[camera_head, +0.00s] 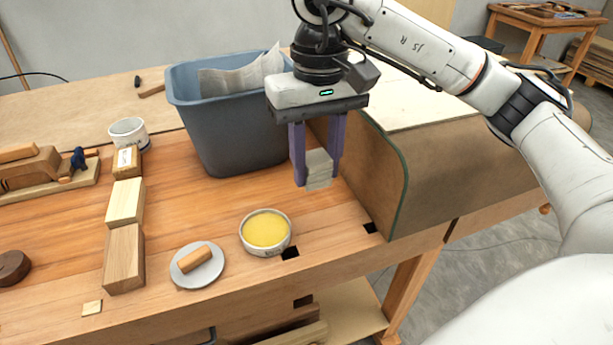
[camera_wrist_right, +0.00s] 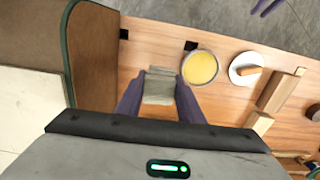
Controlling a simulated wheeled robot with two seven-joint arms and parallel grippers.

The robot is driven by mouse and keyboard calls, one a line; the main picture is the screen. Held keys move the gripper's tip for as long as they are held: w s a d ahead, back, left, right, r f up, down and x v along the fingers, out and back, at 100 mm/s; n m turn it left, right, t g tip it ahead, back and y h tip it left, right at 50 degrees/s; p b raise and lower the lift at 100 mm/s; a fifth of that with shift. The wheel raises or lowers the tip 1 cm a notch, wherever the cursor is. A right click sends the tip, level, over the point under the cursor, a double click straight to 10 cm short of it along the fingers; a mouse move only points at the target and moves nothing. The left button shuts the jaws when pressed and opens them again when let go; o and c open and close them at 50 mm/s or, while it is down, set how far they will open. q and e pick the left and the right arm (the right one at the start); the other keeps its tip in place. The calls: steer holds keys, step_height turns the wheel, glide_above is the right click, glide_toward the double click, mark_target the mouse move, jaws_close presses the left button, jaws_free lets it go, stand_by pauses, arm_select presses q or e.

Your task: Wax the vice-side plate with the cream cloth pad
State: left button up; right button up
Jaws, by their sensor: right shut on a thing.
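My right gripper (camera_head: 319,170) is shut on a folded greyish-cream cloth pad (camera_head: 318,172), held above the bench between the bin and a curved brown form. The pad (camera_wrist_right: 159,86) also shows between the fingers in the right wrist view. An open round tin of yellow wax (camera_head: 265,231) stands on the bench, left of and nearer than the pad. The big curved form (camera_head: 440,165) has a green edge and a pale top; I cannot tell which part is the vice-side plate. Purple fingertips, likely my left gripper (camera_wrist_right: 267,6), show at the wrist view's top edge.
A blue-grey bin (camera_head: 230,130) with paper stands behind the pad. A grey disc with a wooden roller (camera_head: 196,260), several wood blocks (camera_head: 125,258), a white cup (camera_head: 128,132) and a wooden plane (camera_head: 35,170) are to the left. Bench around the tin is mostly clear.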

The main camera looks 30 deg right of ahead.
mark_target(265, 232)
steer(key=a+m, duration=0.3)
steer(key=w+a+f+m, duration=0.1)
steer(key=a+m, duration=0.1)
steer(key=a, duration=0.1)
steer(key=a+f+m, duration=0.1)
steer(key=a+m, duration=0.2)
steer(key=shift+w+a+f+m, duration=0.1)
steer(key=shift+w+a+m, duration=0.1)
steer(key=shift+m, duration=0.1)
step_height(265, 232, down, 4)
steer(key=shift+r+b, duration=0.25)
steer(key=shift+b, duration=0.45)
steer(key=shift+f, duration=0.55)
steer(key=shift+f+b, duration=0.65)
steer(key=shift+b, duration=0.25)
stand_by(1.1)
